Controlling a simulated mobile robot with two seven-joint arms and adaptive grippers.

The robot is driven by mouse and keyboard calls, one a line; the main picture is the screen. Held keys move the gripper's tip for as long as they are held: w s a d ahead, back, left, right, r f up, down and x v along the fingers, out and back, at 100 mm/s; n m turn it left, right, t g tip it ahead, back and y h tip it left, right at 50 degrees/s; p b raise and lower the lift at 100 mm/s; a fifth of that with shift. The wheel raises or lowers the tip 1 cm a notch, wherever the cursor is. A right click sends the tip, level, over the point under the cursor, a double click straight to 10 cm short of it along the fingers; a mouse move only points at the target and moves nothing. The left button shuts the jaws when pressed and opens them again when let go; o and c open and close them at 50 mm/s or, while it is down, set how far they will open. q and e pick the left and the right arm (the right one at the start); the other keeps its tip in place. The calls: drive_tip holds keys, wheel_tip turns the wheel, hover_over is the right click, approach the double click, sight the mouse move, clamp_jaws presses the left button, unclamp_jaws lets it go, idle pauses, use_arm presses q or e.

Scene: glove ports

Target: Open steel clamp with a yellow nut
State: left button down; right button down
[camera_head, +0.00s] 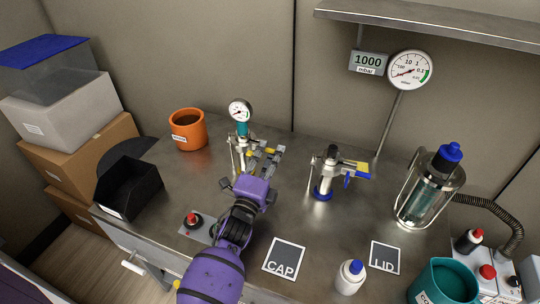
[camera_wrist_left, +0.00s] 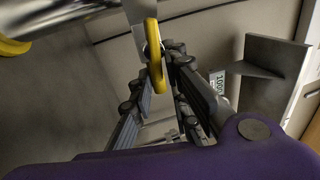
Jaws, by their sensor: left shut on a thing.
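A yellow nut (camera_wrist_left: 155,60) shows as a yellow loop between my left fingers in the left wrist view. A steel part of the clamp (camera_wrist_left: 100,22) runs beside it at the upper left. In the head view my left gripper (camera_head: 265,158) reaches the steel fitting (camera_head: 240,148) below the small gauge on the bench. The gripper is shut on the yellow nut. The fingers hide most of the clamp in the head view, so how far it is open cannot be told. My right gripper is not in view.
A second steel fitting (camera_head: 325,175) with a blue ring and a yellow part stands to the right. An orange pot (camera_head: 188,130) is behind left, a black bin (camera_head: 130,190) at left. A glass trap (camera_head: 430,185) stands right.

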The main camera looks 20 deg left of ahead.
use_arm(q)
drive_tip(key=shift+s+f, duration=0.2)
drive_tip(key=shift+f, duration=0.15)
drive_tip(key=s+a+m+g+h+b, duration=0.5)
drive_tip(key=s+a+m+g+h, duration=0.3)
drive_tip(key=h, duration=0.7)
drive_tip(key=shift+s+f+m+b, duration=0.3)
drive_tip(key=shift+s+m+b, duration=0.05)
drive_tip(key=shift+s+m, duration=0.7)
drive_tip(key=shift+w+g, duration=0.1)
drive_tip(key=shift+g, duration=0.2)
drive_tip(key=c, duration=1.8)
unclamp_jaws()
drive_tip(key=shift+w+r+h, duration=0.1)
drive_tip(key=shift+h, duration=0.2)
